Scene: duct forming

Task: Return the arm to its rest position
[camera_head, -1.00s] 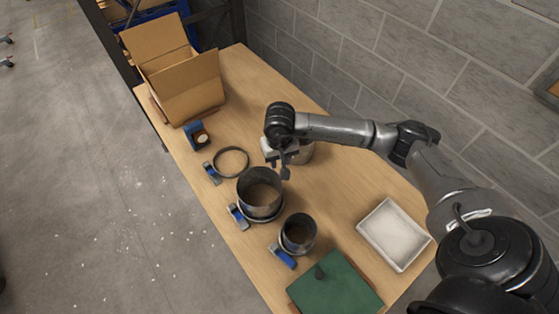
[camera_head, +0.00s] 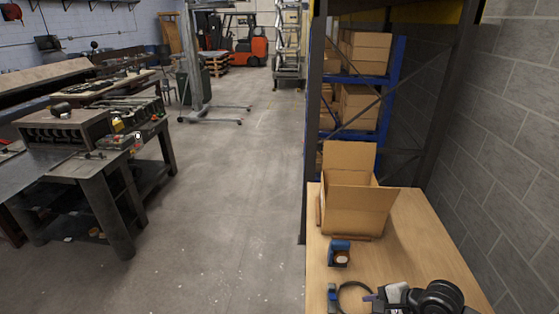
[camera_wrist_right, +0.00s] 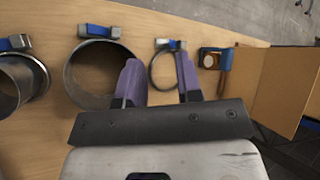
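My right gripper (camera_wrist_right: 158,78) is open in the right wrist view, with its two purple fingers apart and nothing held between them. A thin ring clamp (camera_wrist_right: 152,74) with a blue and grey latch lies on the table beyond the fingertips. In the head view, the dark end of my right arm (camera_head: 435,298) shows at the bottom edge, to the right of the same ring clamp (camera_head: 341,297). The rest of that arm is cut off. My left gripper is not in view.
The wooden table (camera_head: 415,230) holds an open cardboard box (camera_head: 356,208) and a small blue tool (camera_head: 339,248). The right wrist view shows a large metal duct ring (camera_wrist_right: 70,80) and another (camera_wrist_right: 20,78) at left. A block wall (camera_head: 510,180) stands right. Floor (camera_head: 240,200) is clear.

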